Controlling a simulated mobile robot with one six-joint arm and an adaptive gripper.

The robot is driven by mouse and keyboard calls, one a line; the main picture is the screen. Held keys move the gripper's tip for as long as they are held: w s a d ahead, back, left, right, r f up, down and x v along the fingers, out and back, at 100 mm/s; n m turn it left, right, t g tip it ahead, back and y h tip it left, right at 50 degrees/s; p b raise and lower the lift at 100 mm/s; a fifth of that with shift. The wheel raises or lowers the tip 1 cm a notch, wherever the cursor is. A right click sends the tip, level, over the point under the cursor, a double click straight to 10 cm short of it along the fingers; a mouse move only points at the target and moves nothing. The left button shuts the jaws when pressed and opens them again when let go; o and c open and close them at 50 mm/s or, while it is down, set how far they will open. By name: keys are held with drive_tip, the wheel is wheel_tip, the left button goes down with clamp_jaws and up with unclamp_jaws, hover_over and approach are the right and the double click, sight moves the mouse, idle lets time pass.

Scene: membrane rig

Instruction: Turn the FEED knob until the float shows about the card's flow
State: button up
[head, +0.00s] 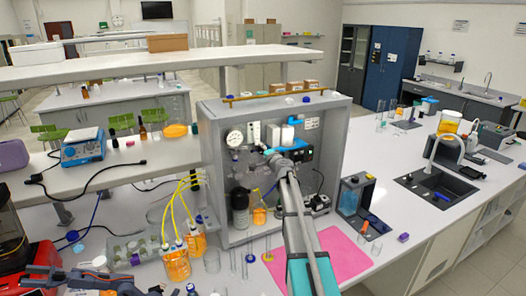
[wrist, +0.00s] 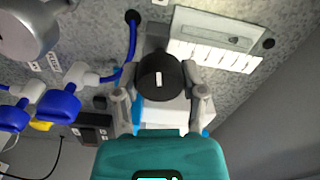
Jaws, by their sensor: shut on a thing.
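My gripper (wrist: 158,92) is shut on a round black knob (wrist: 159,76) in the wrist view, one finger on each side. A white index mark shows on the knob's face; its name label is not readable, but I take it as the FEED knob. In the head view my arm reaches into the grey rig cabinet (head: 217,112) and hides the knob. A pale plate (wrist: 211,29) with a slot stands beside the knob in the wrist view; I cannot tell a float reading. A white card (head: 312,123) is on the rig's back wall, too small to read.
Blue-handled valves (wrist: 59,104) and a blue tube sit left of the knob in the wrist view. A round gauge (head: 234,138) and a dark bottle (head: 239,206) are in the cabinet. Orange bottles (head: 176,264) stand front left; a pink mat (head: 340,252) lies front right.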

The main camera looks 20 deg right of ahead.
drive_tip(key=m, duration=0.6)
drive_tip(key=shift+f, duration=0.1)
idle(0.3)
drive_tip(key=o, duration=1.2)
drive_tip(key=shift+c, duration=0.2)
drive_tip(key=shift+s, duration=0.1)
drive_tip(key=s, duration=1.2)
drive_tip(key=shift+d, duration=0.25)
drive_tip(key=shift+w, duration=0.1)
idle(0.8)
